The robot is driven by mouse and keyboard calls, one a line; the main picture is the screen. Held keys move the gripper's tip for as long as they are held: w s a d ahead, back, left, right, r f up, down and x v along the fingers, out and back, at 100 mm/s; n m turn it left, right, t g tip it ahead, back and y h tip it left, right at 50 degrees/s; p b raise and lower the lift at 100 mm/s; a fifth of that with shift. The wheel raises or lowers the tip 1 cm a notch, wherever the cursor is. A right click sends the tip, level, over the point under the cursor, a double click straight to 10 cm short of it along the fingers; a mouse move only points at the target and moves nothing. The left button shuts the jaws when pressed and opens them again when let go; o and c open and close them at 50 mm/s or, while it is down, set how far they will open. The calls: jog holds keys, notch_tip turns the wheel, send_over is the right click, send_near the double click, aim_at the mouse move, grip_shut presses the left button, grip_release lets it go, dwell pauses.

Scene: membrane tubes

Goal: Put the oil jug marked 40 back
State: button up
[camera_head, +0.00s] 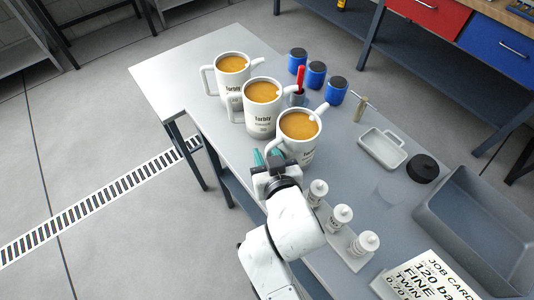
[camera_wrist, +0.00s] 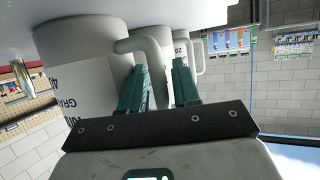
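Three white jugs of amber oil stand in a diagonal row on the grey table. The nearest jug (camera_head: 301,151) shows close in the wrist view (camera_wrist: 75,75), its partly visible label starting with a 4. The middle jug (camera_head: 262,122) and the far jug (camera_head: 233,81) stand behind it; one jug behind reads 20 in the wrist view (camera_wrist: 182,52). My gripper (camera_head: 267,157) is at the nearest jug's handle. In the wrist view its teal fingers (camera_wrist: 160,82) are apart on either side of the handle, with a gap showing at the right finger.
Blue canisters (camera_head: 316,74), a dark cup (camera_head: 297,97) with a red-handled tool and a metal tray (camera_head: 383,148) stand beyond the jugs. White bottles (camera_head: 340,218) stand on a rack to the right. A grey bin (camera_head: 470,225) and a job card (camera_head: 425,280) are at the right end.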

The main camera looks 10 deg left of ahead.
jog(key=shift+o, duration=1.1)
jog(key=shift+s+r, duration=0.1)
jog(key=shift+r, duration=0.1)
jog(key=v, duration=1.1)
jog(key=shift+s+d, duration=0.25)
jog(key=shift+s, duration=0.05)
jog(key=shift+r, duration=0.25)
